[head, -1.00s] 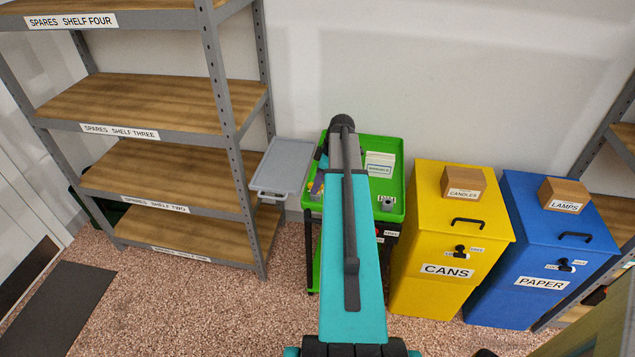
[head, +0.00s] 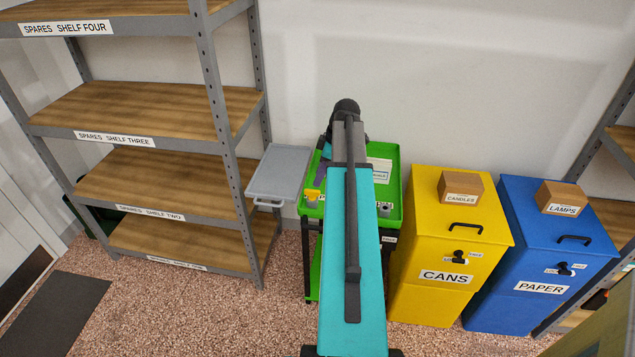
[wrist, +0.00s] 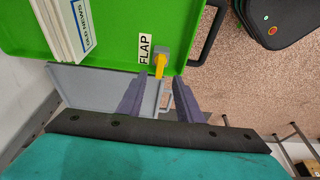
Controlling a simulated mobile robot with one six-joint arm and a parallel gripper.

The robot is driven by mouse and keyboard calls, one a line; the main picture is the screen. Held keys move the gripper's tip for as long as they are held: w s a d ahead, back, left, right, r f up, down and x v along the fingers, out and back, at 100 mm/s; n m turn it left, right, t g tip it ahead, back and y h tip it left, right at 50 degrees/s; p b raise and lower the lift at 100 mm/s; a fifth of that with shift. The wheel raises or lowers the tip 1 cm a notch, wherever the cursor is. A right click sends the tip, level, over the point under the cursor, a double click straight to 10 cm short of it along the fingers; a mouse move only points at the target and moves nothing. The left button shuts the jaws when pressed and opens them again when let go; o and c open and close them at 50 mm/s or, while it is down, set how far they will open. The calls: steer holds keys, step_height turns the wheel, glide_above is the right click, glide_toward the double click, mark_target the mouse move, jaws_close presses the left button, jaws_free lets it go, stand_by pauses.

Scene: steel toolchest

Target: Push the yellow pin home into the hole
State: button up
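The yellow pin (head: 312,196) stands at the front left corner of the green trolley top (head: 393,165). In the wrist view the yellow pin (wrist: 160,62) sits at a small grey block (wrist: 166,52) by the tray's edge, beside a label reading FLAP (wrist: 145,49). The hole itself is not visible, and I cannot tell how deep the pin sits. The pin lies just beyond the fingertips, apparently untouched. In the head view my arm hides most of the gripper.
A white booklet stack (wrist: 66,28) lies on the trolley. A grey side shelf (head: 278,172) juts out left of it, near the steel shelving (head: 165,180). The yellow CANS bin (head: 450,260) and blue PAPER bin (head: 545,250) stand close on the right.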

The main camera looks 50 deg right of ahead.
steer(key=b+v, duration=0.1)
steer(key=v, duration=0.5)
steer(key=shift+r, duration=0.4)
steer(key=shift+s, duration=0.1)
stand_by(0.9)
